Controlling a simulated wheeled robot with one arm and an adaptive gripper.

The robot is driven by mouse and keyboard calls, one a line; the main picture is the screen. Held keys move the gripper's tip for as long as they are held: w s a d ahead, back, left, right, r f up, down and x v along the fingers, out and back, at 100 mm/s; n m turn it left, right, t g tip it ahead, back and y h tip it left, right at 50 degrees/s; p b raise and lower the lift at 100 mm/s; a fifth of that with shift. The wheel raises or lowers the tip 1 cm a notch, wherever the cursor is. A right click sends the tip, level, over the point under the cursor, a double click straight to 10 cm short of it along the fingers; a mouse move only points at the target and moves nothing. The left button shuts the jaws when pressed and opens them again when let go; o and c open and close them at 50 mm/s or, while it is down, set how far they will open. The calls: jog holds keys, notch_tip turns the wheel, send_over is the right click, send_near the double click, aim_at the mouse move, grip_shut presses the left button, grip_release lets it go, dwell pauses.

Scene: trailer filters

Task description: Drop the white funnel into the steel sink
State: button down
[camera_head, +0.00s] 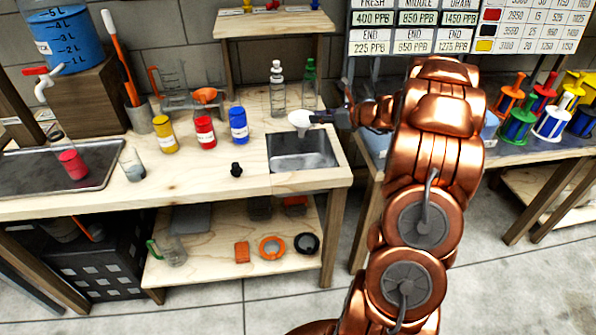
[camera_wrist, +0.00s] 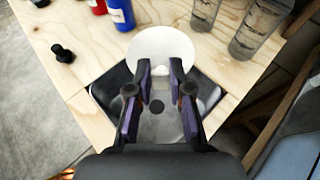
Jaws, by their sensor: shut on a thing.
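The white funnel (camera_head: 302,118) is in my gripper (camera_head: 322,117), held above the steel sink. In the wrist view the funnel (camera_wrist: 160,47) shows as a round white rim ahead of the fingertips of my gripper (camera_wrist: 160,72). The fingers look a little apart with part of the funnel between them. The steel sink (camera_head: 300,160) is set into the right end of the wooden bench. In the wrist view the sink (camera_wrist: 112,92) lies below the funnel and fingers, with a dark round drain in it. The funnel hides part of the sink's far edge.
Blue (camera_head: 238,125), red (camera_head: 205,132) and yellow (camera_head: 163,134) bottles stand left of the sink. Clear bottles (camera_head: 278,90) stand behind the sink. Bare bench top (camera_head: 190,180) lies to the left front.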

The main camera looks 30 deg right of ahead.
jog(key=shift+f+b, duration=0.9)
jog(key=shift+f, duration=0.5)
jog(key=c, duration=1)
grip_release()
jog(key=v, duration=1.2)
